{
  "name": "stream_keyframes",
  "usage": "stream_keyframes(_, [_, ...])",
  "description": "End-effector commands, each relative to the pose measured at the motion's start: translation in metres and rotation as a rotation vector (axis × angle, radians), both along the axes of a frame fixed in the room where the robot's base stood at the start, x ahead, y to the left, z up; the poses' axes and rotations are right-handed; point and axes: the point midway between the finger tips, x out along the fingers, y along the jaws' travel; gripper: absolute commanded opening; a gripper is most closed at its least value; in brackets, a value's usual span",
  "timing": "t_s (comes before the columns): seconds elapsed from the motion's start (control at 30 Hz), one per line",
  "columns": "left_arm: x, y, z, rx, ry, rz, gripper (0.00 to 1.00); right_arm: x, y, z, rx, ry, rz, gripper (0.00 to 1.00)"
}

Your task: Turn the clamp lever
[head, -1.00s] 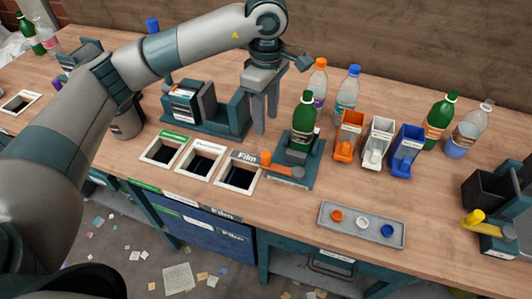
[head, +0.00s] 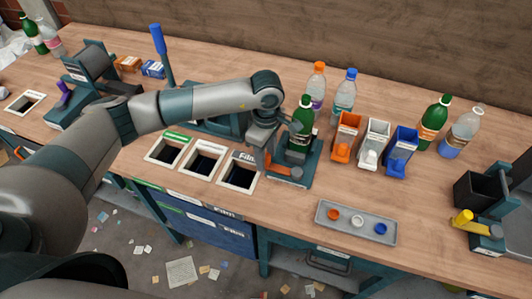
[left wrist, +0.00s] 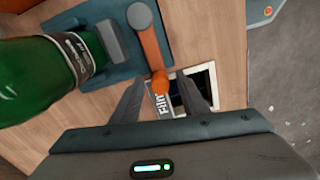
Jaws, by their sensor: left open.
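The clamp lever (head: 281,168) is an orange arm with a grey pivot, on a teal clamp base (head: 305,178). A green bottle (head: 301,125) stands upright in the clamp. My left gripper (head: 266,153) is open at the lever's handle end, left of the bottle. In the left wrist view the lever (left wrist: 150,45) points down toward the gripper. Its orange knob (left wrist: 159,82) lies between the two spread fingers, apart from both as seen there. In the head view my gripper partly hides the handle. My right gripper is not in view.
Bin openings labelled Film and others (head: 238,173) lie left of the clamp. Orange, white and blue holders (head: 401,150) stand to its right. A grey tray (head: 356,222) with several caps lies in front. A device with a yellow lever (head: 463,217) stands far right.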

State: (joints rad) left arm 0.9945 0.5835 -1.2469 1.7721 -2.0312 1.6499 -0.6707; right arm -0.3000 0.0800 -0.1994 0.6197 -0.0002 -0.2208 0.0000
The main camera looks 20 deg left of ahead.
Motion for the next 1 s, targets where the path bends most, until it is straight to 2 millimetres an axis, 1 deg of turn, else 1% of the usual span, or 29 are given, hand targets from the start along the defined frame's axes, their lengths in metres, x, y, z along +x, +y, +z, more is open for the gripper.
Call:
stream_keyframes(0.13, [0.000, 0.000, -0.004, 0.000, -0.001, 0.000, 0.40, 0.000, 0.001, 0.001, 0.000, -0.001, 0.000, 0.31])
stream_keyframes(0.37, [0.000, 0.000, -0.004, 0.000, -0.001, 0.000, 0.40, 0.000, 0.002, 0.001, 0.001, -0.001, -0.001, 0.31])
stream_keyframes(0.4, [0.000, 0.000, -0.004, 0.000, -0.001, 0.000, 0.31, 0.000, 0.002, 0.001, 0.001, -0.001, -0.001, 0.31])
stream_keyframes(0.47, [0.000, 0.000, -0.004, 0.000, -0.001, 0.000, 0.16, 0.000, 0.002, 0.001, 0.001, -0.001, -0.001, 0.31])
stream_keyframes(0.5, [0.000, 0.000, -0.004, 0.000, -0.001, 0.000, 0.07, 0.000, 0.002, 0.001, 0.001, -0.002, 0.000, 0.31])
stream_keyframes(0.53, [0.000, 0.000, -0.004, 0.000, -0.001, 0.000, 0.00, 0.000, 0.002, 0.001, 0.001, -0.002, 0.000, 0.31])
stream_keyframes(0.77, [0.001, 0.000, -0.004, 0.000, -0.001, 0.003, 0.00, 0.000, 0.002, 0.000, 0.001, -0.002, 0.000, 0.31])
stream_keyframes(1.0, [0.005, 0.004, -0.006, 0.000, -0.001, 0.030, 0.00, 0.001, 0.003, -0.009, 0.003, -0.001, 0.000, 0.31])
